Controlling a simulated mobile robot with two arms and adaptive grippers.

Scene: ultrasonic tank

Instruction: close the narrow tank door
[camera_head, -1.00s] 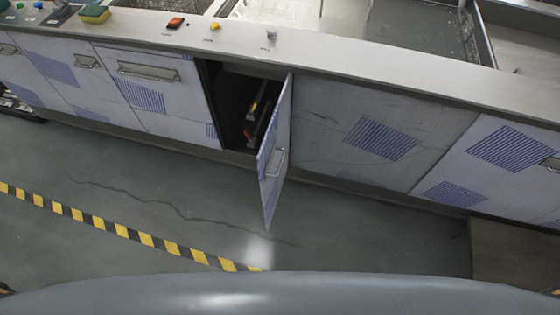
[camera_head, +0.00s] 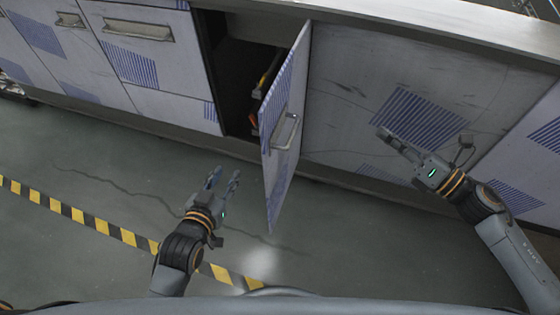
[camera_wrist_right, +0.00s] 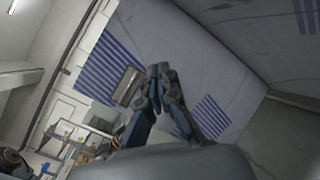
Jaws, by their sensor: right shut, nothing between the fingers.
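The narrow tank door (camera_head: 284,125) stands open, swung out from the cabinet front, with its handle (camera_head: 287,130) on the face towards the right. Its hinge side is at the right of a dark opening (camera_head: 232,75). In the right wrist view, a striped panel with a handle (camera_wrist_right: 127,87) shows behind the fingers. My right gripper (camera_head: 383,132) is shut and empty, to the right of the door, apart from it, and also shows in the wrist view (camera_wrist_right: 158,70). My left gripper (camera_head: 223,174) is open and empty, left of the door, over the floor.
A fixed panel (camera_head: 400,90) lies right of the door. Closed cabinet fronts with handles (camera_head: 138,30) lie to the left. A worktop edge (camera_head: 440,25) runs above. The floor (camera_head: 90,170) with yellow-black tape (camera_head: 90,220) is clear in front.

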